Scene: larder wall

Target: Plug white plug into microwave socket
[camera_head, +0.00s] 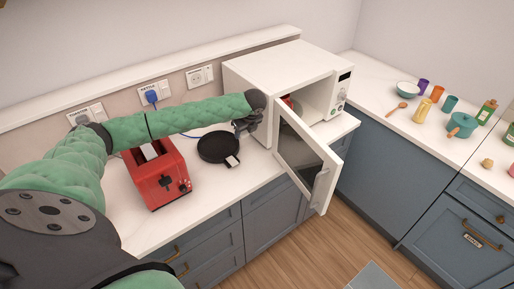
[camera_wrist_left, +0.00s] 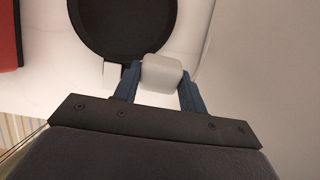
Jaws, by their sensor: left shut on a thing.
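My left gripper (camera_head: 243,128) is over the counter, just left of the white microwave (camera_head: 280,75), partly hidden behind my own wrist. In the left wrist view, my left gripper (camera_wrist_left: 160,80) is shut on the white plug (camera_wrist_left: 162,72), a small rounded block held between the blue fingers. The plug's pins are not visible. The right wall socket (camera_head: 197,77), nearest the microwave, has no plug in it. The middle socket holds a blue plug (camera_head: 151,97). The left socket holds a grey plug (camera_head: 82,119). My right gripper is not in view.
The microwave door (camera_head: 305,160) hangs open over the counter front. A black round base (camera_head: 215,147) with a white tab lies below my gripper. A red toaster (camera_head: 160,180) stands to the left under my arm. The right counter holds cups, bottles and a teal pot (camera_head: 461,125).

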